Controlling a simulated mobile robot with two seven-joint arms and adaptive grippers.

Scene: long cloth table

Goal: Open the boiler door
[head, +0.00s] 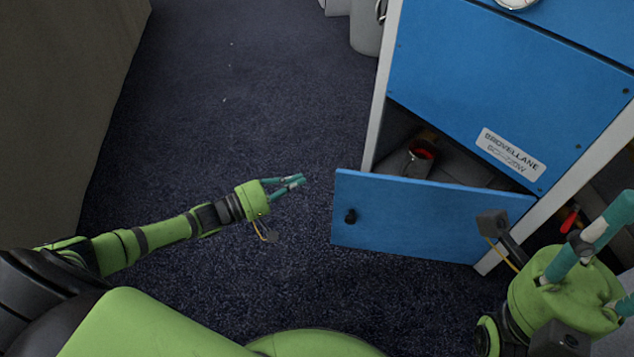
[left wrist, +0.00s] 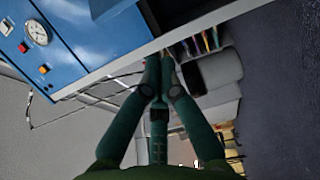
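The boiler (head: 500,80) is a blue-panelled cabinet with pale frame posts at the right of the head view. Its lower blue door (head: 425,222) stands swung outward from the opening, with its black knob (head: 350,216) at the left end. Dark inner parts show behind it. My left gripper (head: 302,179) is left of the door's free edge, apart from it and empty. Its fingertips meet in the left wrist view (left wrist: 160,62). My right gripper (head: 625,240) is at the right edge, right of the door; its fingertips are cut off, so its opening is unclear.
A label plate (head: 511,153) is on the upper panel. A grey container (head: 366,28) stands behind the boiler. A brown block-like surface (head: 60,110) fills the left. The dark carpet (head: 230,100) between is clear. A gauge (left wrist: 37,32) shows on blue in the left wrist view.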

